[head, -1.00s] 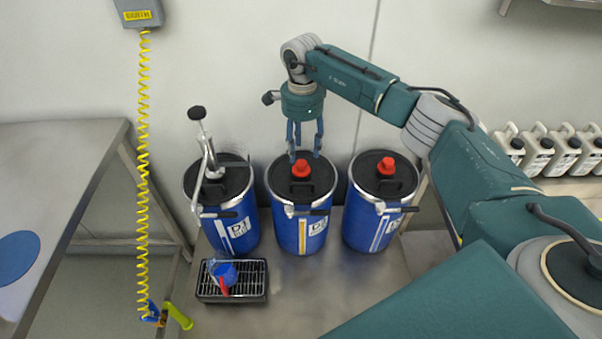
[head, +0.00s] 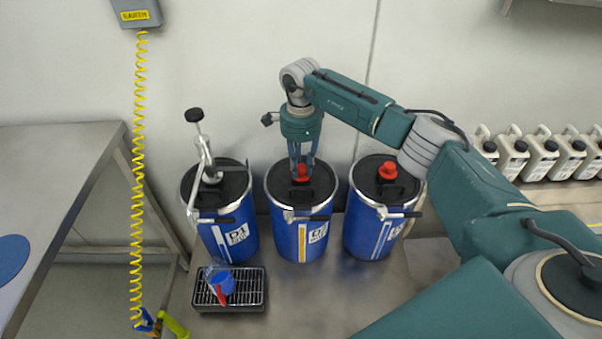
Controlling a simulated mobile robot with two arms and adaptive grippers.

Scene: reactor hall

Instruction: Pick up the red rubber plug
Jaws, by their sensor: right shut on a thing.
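Two red plugs sit on the black lids of blue drums. One red rubber plug (head: 301,174) is on the middle drum (head: 287,237). The other red plug (head: 388,170) is on the right drum (head: 362,234). My right gripper (head: 301,178) points down over the middle drum and is shut on its plug, with a finger on each side. The plug is at lid level; I cannot tell whether it is still seated. My left gripper is not in view.
The left drum (head: 232,239) carries a metal hand pump (head: 203,150). A yellow coiled cable (head: 139,180) hangs left, by a steel table (head: 60,165). White canisters (head: 538,158) line the right.

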